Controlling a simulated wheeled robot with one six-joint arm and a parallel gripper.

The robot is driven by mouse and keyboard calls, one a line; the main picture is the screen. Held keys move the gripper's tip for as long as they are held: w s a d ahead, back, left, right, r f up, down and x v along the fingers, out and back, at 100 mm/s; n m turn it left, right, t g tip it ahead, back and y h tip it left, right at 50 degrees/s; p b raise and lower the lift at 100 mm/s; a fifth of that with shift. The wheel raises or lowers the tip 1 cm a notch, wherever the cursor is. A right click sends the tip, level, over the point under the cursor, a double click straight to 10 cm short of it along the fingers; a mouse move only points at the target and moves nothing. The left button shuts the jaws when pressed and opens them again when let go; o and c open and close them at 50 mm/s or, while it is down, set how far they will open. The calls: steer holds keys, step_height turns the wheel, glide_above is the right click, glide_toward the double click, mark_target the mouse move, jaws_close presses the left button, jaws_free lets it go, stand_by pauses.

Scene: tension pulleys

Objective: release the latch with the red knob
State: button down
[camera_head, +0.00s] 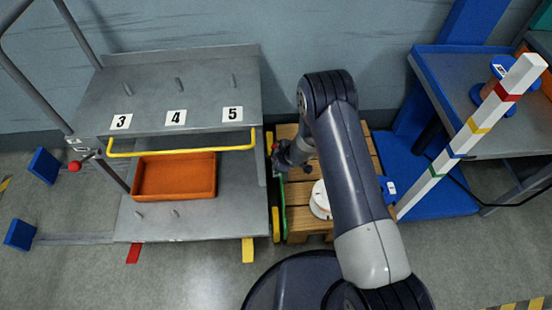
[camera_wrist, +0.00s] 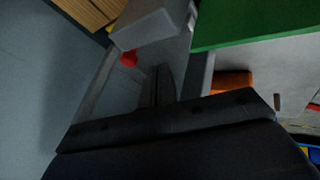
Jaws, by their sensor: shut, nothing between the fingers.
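A red knob (camera_head: 74,166) sits on a short lever at the left side of the grey cart (camera_head: 155,85). A second small red piece (camera_head: 275,146) shows at the cart's right side, close to my gripper (camera_head: 280,162). In the wrist view a red piece (camera_wrist: 128,58) lies just left of my gripper's dark fingers (camera_wrist: 158,75), below a grey block (camera_wrist: 150,25). I cannot tell whether they touch. My gripper is shut and empty, beside the cart's right edge. The latch itself is not clear in either view.
A yellow bar (camera_head: 180,151) runs along the cart's front, above an orange tray (camera_head: 150,195). A wooden pallet (camera_head: 300,200) with a white round part (camera_head: 320,200) stands close on the right. A striped post (camera_head: 465,135) and blue stand are farther right. Floor in front is clear.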

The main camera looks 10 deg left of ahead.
steer(key=p+v, duration=0.1)
steer(key=v, duration=0.6)
steer(key=shift+s+d+r, duration=0.15)
steer(key=shift+s+r, duration=0.05)
steer(key=shift+r, duration=0.1)
